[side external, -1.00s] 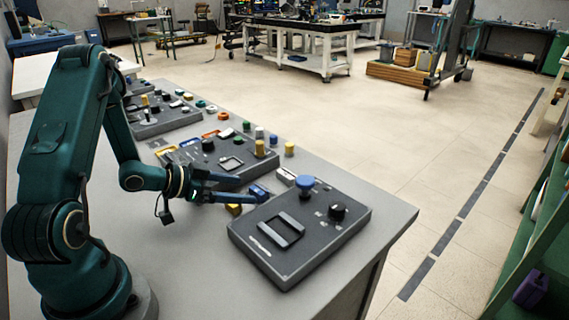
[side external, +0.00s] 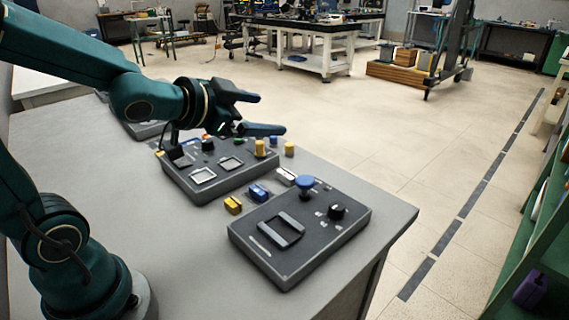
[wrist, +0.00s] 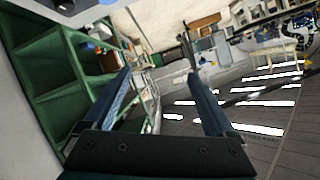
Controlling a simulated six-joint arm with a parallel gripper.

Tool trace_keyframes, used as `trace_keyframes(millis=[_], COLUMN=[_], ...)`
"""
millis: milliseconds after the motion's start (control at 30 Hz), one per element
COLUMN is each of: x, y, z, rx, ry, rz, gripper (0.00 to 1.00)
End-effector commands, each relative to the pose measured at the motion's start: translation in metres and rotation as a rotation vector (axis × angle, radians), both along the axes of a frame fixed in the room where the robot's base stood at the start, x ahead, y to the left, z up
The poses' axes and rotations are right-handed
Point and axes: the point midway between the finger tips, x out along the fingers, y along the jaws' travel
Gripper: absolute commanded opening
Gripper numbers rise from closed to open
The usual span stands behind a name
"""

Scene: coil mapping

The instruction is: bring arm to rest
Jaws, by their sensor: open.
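My gripper (side external: 268,113) is raised above the table, over the far part of the middle control box. Its two fingers are spread apart and hold nothing, pointing right in the side view. In the wrist view my gripper (wrist: 160,85) also shows open, with the room and green shelving beyond the fingers and no table parts between them. My forearm stretches across the upper left of the side view. My wrist hides part of the table's far end.
The grey table (side external: 180,270) carries a near control box (side external: 300,235) with a blue knob (side external: 305,183), and a middle control box (side external: 215,170). A yellow block (side external: 233,205), a blue block (side external: 259,192) and a white block (side external: 286,176) lie between them.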

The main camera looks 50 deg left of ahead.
Motion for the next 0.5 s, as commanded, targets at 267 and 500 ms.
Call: trace_keyframes(millis=[267,500], x=[-0.085,-0.153], y=[-0.035,-0.059], z=[-0.001,-0.044], rx=[-0.217,-0.383], ry=[0.196,0.531], rz=[0.133,0.2], gripper=[0.9,0.9])
